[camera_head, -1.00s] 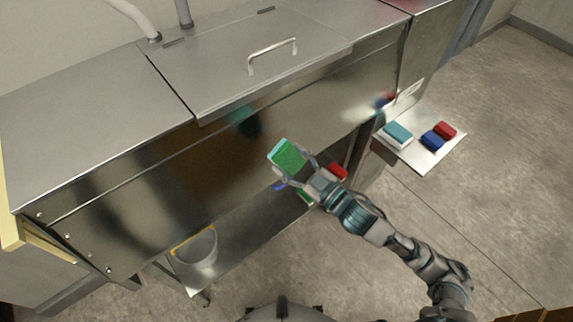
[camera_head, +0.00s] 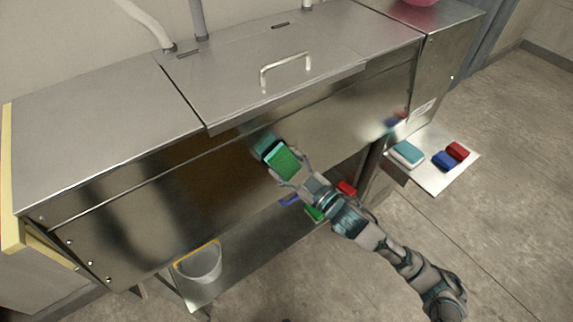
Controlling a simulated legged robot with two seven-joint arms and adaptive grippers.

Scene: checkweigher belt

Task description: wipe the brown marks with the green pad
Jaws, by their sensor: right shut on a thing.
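The green pad (camera_head: 283,161), with a pale teal edge, is held in my right gripper (camera_head: 287,173), which is shut on it. The pad is close to the steel front panel (camera_head: 340,130), and its dark teal reflection shows just above left of it. I cannot tell whether pad and panel touch. A blurred brownish patch (camera_head: 215,182) shows on the panel left of the pad; I cannot tell marks from reflection there. My left gripper is not in view.
A steel lid with a handle (camera_head: 286,66) tops the machine. Below the panel, a shelf (camera_head: 245,262) holds a white bucket (camera_head: 199,264) and a red block (camera_head: 347,187). A side tray (camera_head: 432,183) at right holds a teal-and-white pad (camera_head: 407,153), a blue block (camera_head: 444,161) and a red block (camera_head: 458,151).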

